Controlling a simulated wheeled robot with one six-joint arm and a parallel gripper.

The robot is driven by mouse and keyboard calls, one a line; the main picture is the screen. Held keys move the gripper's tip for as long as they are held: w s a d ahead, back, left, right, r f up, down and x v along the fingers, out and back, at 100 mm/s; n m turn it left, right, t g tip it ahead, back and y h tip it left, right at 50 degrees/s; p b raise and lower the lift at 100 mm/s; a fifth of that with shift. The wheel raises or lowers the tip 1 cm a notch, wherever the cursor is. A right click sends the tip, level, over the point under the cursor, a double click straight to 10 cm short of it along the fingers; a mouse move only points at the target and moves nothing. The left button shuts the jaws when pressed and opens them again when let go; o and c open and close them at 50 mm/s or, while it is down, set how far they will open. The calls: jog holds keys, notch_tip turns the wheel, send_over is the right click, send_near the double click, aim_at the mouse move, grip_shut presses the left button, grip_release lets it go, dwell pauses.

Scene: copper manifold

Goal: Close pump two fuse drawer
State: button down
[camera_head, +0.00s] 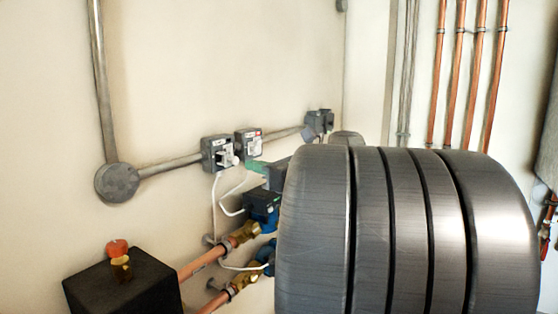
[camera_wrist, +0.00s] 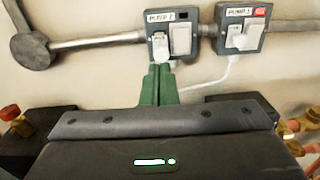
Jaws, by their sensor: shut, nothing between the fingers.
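The left grey switch unit (camera_wrist: 148,34), with a label that seems to read "PUMP 2", is on the wall straight ahead in the wrist view. Its white fuse drawer (camera_wrist: 160,48) appears to stick out beside a white rocker (camera_wrist: 181,40). In the head view the same unit (camera_head: 208,155) shows a white part (camera_head: 228,158) projecting from its face. My gripper (camera_wrist: 158,68) has green fingers, shut together and empty, with tips just below the drawer. Whether they touch it I cannot tell. In the head view its green fingers (camera_head: 254,166) point toward that unit.
A second unit (camera_wrist: 242,28) with a red mark stands to the right. A round conduit box (camera_wrist: 33,50) and pipe are at left. White cables (camera_head: 232,211), blue pumps (camera_head: 262,203) and copper pipes (camera_head: 203,262) lie below. A dark block (camera_head: 122,283) stands lower left.

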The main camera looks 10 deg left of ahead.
aim_at(235, 161)
jog(key=shift+p+x, duration=0.3)
jog(key=shift+x, duration=1.5)
jog(key=shift+p+x, duration=0.6)
jog(key=shift+x, duration=1)
jog(key=shift+r, duration=0.15)
jog(key=shift+s+d, duration=0.1)
